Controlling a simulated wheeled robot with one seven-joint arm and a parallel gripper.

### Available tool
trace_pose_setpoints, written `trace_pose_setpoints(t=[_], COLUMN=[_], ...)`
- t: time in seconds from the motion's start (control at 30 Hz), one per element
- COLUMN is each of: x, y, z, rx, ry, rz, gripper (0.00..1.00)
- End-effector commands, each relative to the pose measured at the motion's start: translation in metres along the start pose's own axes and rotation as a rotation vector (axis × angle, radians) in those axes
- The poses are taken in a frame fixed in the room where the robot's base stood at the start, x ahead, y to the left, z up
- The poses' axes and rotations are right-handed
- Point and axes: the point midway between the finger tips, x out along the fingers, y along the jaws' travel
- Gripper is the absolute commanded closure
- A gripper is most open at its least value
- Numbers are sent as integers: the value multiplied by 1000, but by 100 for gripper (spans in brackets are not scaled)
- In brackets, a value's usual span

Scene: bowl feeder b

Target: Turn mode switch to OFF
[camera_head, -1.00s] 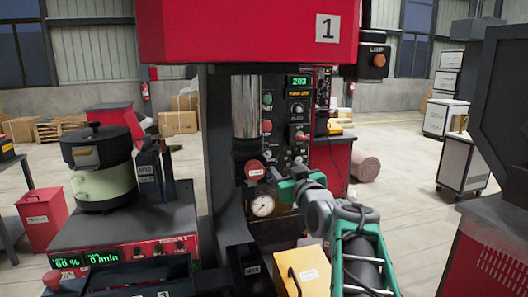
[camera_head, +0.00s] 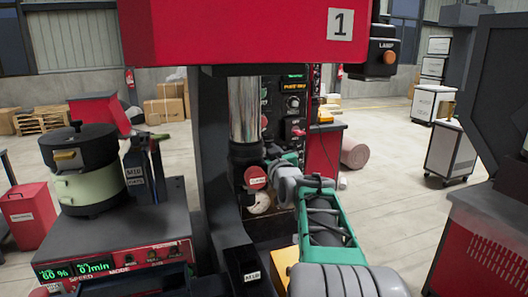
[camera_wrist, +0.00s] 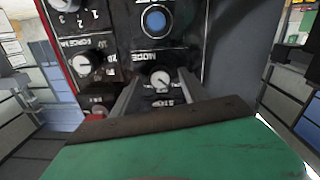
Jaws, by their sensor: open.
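In the wrist view, which shows the panel upside down, a small round dial knob (camera_wrist: 160,79) with a light pointer sits beside the lettering MODE. STOP lettering (camera_wrist: 166,102) is on its other side. Which position the pointer marks is too small to tell. My gripper (camera_wrist: 160,75) is open, its two grey fingers on either side of the knob in the picture; I cannot tell whether they touch it. In the head view my green gripper (camera_head: 286,160) is at the lower front of the press's black control panel (camera_head: 287,85), and its fingertips are hidden.
A blue button (camera_wrist: 155,21) and a force knob (camera_wrist: 86,66) are close to the fingers in the wrist view. A red clamp knob (camera_head: 255,177) and a partly covered gauge (camera_head: 259,203) are left of my gripper. A bowl feeder (camera_head: 88,180) stands at left.

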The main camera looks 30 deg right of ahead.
Motion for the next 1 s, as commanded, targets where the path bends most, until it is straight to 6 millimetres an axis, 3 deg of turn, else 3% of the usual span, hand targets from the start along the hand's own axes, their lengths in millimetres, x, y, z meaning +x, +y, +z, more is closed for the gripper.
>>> trace_pose_setpoints(t=[0.07,0.7,1.0], x=[0,0,0], y=[-1,-2,-2], z=[0,0,0], rx=[0,0,8], ry=[0,0,-1], rz=[-1,-3,-3], gripper=[48,100,100])
